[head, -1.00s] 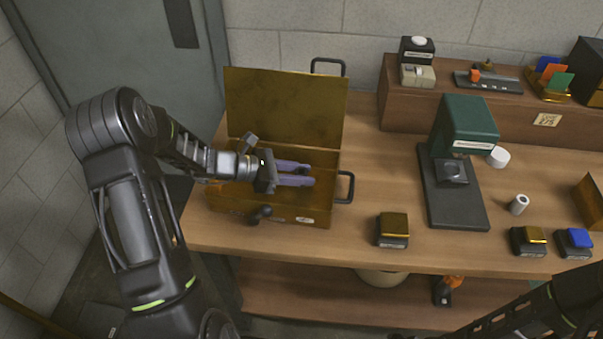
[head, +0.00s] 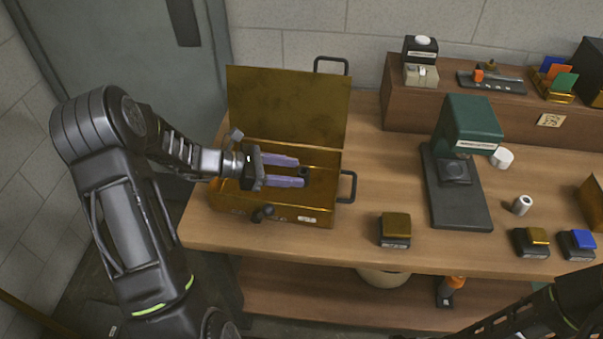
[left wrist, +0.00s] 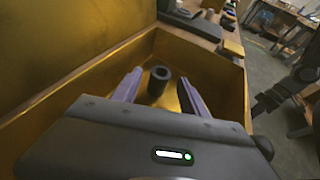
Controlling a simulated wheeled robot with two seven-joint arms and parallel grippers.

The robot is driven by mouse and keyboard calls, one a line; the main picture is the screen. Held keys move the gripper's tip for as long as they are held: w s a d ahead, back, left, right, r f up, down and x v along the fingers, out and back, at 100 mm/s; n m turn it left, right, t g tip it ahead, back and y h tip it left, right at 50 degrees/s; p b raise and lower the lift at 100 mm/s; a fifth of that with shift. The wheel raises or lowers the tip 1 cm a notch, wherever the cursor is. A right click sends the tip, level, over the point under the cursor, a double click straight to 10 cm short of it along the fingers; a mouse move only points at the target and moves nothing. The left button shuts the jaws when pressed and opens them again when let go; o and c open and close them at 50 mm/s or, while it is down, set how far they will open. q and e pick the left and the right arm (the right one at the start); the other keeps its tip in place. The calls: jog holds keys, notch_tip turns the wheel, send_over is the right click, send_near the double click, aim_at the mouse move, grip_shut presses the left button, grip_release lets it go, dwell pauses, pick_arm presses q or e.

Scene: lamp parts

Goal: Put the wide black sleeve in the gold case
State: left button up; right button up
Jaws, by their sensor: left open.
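The gold case (head: 285,213) stands on the left of the bench with its lid raised. The black sleeve (head: 304,171), a short dark cylinder with a hole, is inside the case on its floor. In the left wrist view the sleeve (left wrist: 157,82) stands upright, ahead of and between the spread purple fingers, apart from both. My left gripper (head: 293,171) is open and empty, inside the case. My right arm (head: 530,318) enters at the lower right; its gripper is out of view.
A green-topped machine (head: 470,125) stands right of the case. A gold-topped block (head: 395,230) sits at the bench's front edge, and a small grey cylinder (head: 522,205) lies farther right. Case walls and raised lid (head: 287,103) surround my left gripper.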

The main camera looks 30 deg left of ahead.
pick_arm(q)
jog(key=v, duration=0.8)
jog(key=shift+r+b, duration=0.1)
jog(key=shift+b, duration=0.3)
dwell(1.0)
